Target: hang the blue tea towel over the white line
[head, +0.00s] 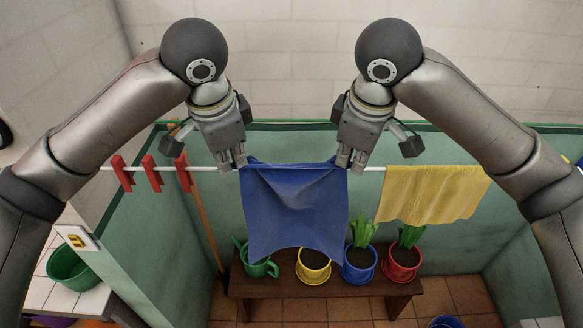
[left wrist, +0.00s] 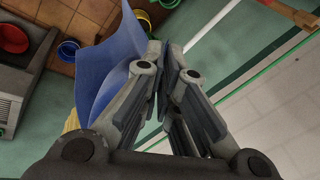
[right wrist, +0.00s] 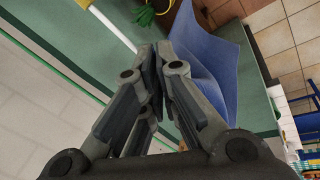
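The blue tea towel (head: 297,210) hangs spread out between my two grippers, with its top edge slightly slack. My left gripper (head: 240,162) is shut on its upper left corner, and my right gripper (head: 346,162) is shut on its upper right corner. The towel also shows beside the fingers in the left wrist view (left wrist: 105,65) and in the right wrist view (right wrist: 210,60). The white line (head: 208,169) runs across at about the height of the towel's top edge. The towel hides the line's middle stretch, and I cannot tell whether any cloth lies over it.
A yellow cloth (head: 430,193) hangs on the line at the right. Red pegs (head: 152,173) sit on it at the left. Below, a brown bench (head: 325,285) carries a green watering can (head: 258,264) and yellow, blue and red pots (head: 401,264). A broom handle (head: 204,225) leans at the left.

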